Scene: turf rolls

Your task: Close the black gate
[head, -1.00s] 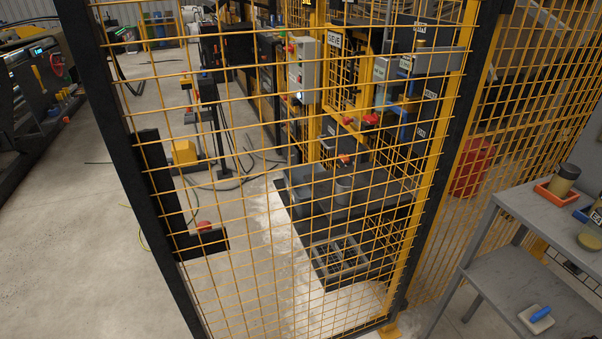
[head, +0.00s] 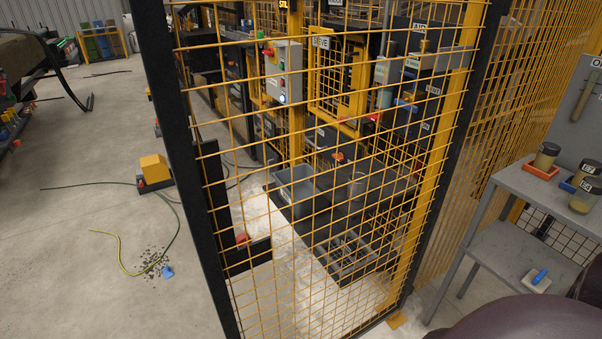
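The black gate (head: 184,160) fills the middle of the head view. It has a black frame with yellow wire mesh across it. Its free-looking left post leans across the picture, and its right side meets a black post (head: 462,150) beside a yellow upright. A black L-shaped plate (head: 222,200) sits on the mesh near the left post, with a small red part (head: 242,239) showing by it. I cannot tell whether the gate stands ajar or how wide. Neither of my grippers is in view.
Behind the mesh are a grey control box (head: 283,75), a grey bin (head: 297,183) and a dark crate (head: 346,253). A grey workbench (head: 510,205) with jars stands at right. At left, a green-yellow cable (head: 178,225) and debris lie on otherwise open floor.

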